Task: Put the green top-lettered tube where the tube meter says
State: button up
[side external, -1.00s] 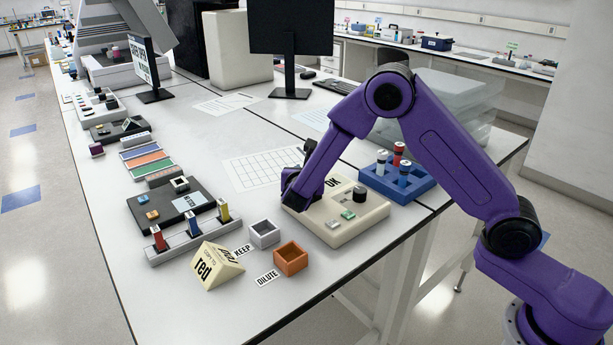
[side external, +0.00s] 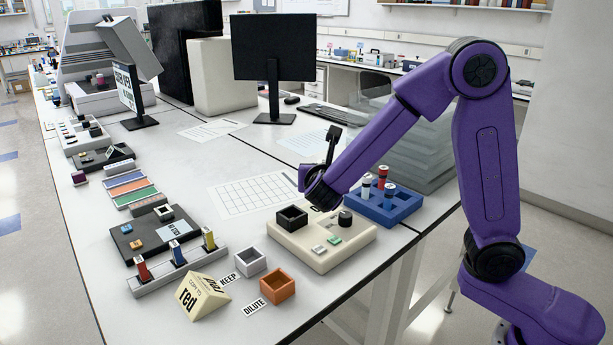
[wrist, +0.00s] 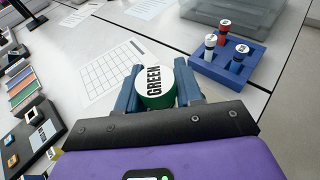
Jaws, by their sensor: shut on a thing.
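My gripper (wrist: 157,84) is shut on the green tube (wrist: 152,102), whose white top reads GREEN in the wrist view. In the side view my gripper end (side external: 312,184) is above the back of a beige device (side external: 300,238), apparently the tube meter; the tube is hidden there. The device has a dark square socket (side external: 291,218) that looks empty, a black knob (side external: 345,218) and small buttons. Its display is hidden now. A grey open box (side external: 251,261) stands by a KEEP label (side external: 228,281). An orange open box (side external: 278,287) stands by a DILUTE label (side external: 256,306).
A blue rack (side external: 410,205) with several white-capped tubes stands right of the device. A wedge sign reading red (side external: 203,295) and a grey strip holding red, blue and yellow pieces (side external: 155,278) are at front left. A gridded sheet (side external: 250,193) lies flat behind.

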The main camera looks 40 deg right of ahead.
jog(key=s+a+f+n+t+y, duration=0.1)
jog(key=s+a+n+t+y, duration=0.35)
jog(key=a+n+y, duration=0.65)
jog(key=w+a+f, duration=0.1)
jog(key=w+f, duration=0.2)
jog(key=w, duration=0.1)
jog(key=w+a+f+m, duration=0.1)
jog(key=w+a+f, duration=0.1)
jog(key=w+f, duration=0.1)
jog(key=w+a+f+m, duration=0.1)
jog(key=w+a+f, duration=0.1)
jog(key=w+f, duration=0.2)
jog(key=shift+w+a+h, duration=0.2)
jog(key=shift+w+h, duration=0.1)
jog(key=shift+w, duration=0.35)
jog(key=shift+w+f, duration=0.15)
jog(key=shift+f, duration=1.45)
jog(key=shift+f, duration=0.2)
